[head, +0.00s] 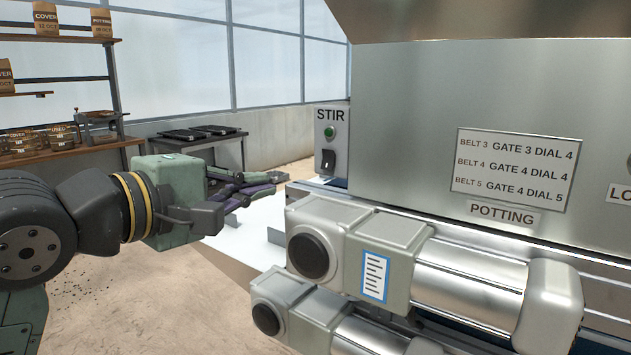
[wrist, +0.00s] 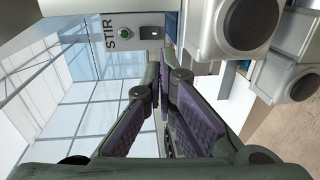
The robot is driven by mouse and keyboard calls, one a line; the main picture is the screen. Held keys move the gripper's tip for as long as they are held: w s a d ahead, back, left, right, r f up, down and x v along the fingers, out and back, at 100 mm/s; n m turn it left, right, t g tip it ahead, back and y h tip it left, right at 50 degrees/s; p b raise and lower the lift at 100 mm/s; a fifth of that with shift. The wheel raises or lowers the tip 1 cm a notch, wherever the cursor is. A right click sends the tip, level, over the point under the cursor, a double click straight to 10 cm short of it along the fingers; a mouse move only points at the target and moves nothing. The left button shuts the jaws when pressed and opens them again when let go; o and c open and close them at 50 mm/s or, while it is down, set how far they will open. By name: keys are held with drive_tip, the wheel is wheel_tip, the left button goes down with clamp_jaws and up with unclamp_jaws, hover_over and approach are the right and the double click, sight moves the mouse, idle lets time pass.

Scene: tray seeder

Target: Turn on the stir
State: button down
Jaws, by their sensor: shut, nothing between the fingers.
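The STIR control box (head: 331,142) is a small grey panel on the left edge of the steel machine. It has a green round light or button (head: 329,132) above a black switch (head: 328,161). In the wrist view the STIR box (wrist: 137,32) is turned sideways at the top, with the green round part (wrist: 125,33) and the black switch (wrist: 150,33). My gripper (head: 284,178) is shut and empty, to the left of the box and slightly below the switch, apart from it in the head view. In the wrist view its purple-padded fingers (wrist: 160,70) point toward the box.
Two grey motor housings with steel cylinders (head: 470,280) jut out below and right of the box. A white surface (head: 250,225) lies beneath my gripper. A dark table with black trays (head: 195,133) and a shelf (head: 60,42) stand behind at left.

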drive_tip(key=p, duration=0.4)
approach(326, 170)
drive_tip(key=x, duration=0.6)
drive_tip(key=shift+w+d+r, duration=0.1)
drive_tip(key=shift+w+d, duration=0.2)
drive_tip(key=shift+w, duration=0.1)
